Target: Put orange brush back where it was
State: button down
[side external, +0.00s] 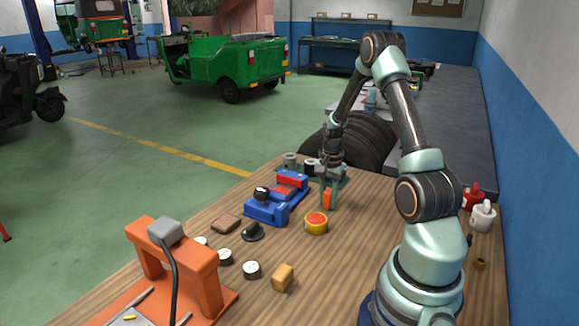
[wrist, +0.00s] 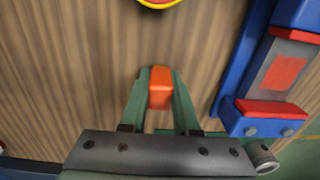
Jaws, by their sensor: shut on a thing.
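The orange brush (side external: 328,198) is a small orange block between the fingers of my gripper (side external: 329,190), at the far part of the wooden table (side external: 190,219). In the wrist view the orange brush (wrist: 160,88) sits between the two green fingertips of my gripper (wrist: 160,92), which are shut on it. Its lower end is close to the table top; I cannot tell whether it touches. Part of it is hidden by the fingers.
A blue and red vise (side external: 268,208) stands left of my gripper. A yellow and red round button (side external: 316,222) is just in front. Bottles (side external: 482,214) stand at the right.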

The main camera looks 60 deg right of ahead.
aim_at(328, 191)
jog(key=shift+f, duration=0.15)
jog(key=c, duration=0.7)
grip_release()
jog(key=shift+o, duration=0.2)
notch_tip(328, 191, up, 12)
jog(key=shift+r, duration=0.15)
jog(key=w+a+r+n+t, duration=0.1)
jog(key=w+a+r+n, duration=0.15)
jog(key=a, duration=0.25)
jog(key=w+a+r+n, duration=0.1)
jog(key=a+r+n, duration=0.1)
jog(key=a+r, duration=0.2)
jog(key=s+a+r+n+t, duration=0.2)
jog(key=a+n, duration=0.4)
jog(key=a, duration=0.5)
jog(key=s+a+r+n+t, duration=0.2)
jog(key=a+n, duration=0.5)
jog(key=a, duration=0.4)
jog(key=shift+s+r+t, duration=0.15)
jog(key=shift+r+t, duration=0.15)
jog(key=shift+r, duration=0.6)
jog(key=shift+d+n, duration=0.1)
jog(key=shift+n, duration=0.15)
